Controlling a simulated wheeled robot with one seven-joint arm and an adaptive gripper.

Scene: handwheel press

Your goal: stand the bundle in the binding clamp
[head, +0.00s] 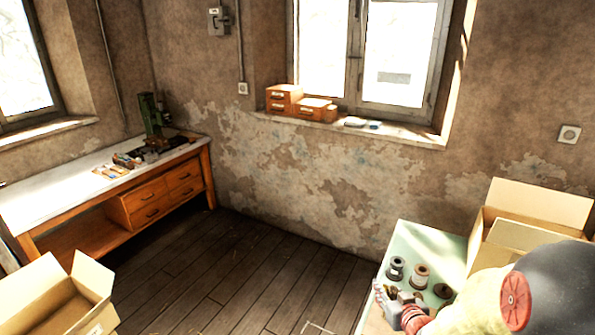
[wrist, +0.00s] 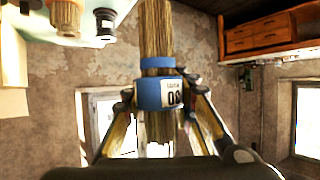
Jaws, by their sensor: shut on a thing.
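My gripper (wrist: 158,93) is shut on the bundle (wrist: 155,30) in the wrist view, with a finger on each side of it. The bundle is long, thin brownish-yellow strands, wrapped by blue bands with a white label showing dark marks. Its upper end in the picture runs out of the frame. In the head view my arm covers the lower right, and I cannot make out the bundle there. I cannot identify the binding clamp for certain; small grey metal parts (head: 403,297) lie on the pale green table (head: 415,237) beside my arm.
Several spools (head: 420,274) stand on the green table, with an open cardboard box (head: 538,205) behind. A workbench (head: 60,185) at the left carries a green press (head: 152,115) and small tools. Another open box (head: 45,295) is at lower left. The wooden floor (head: 240,265) between is clear.

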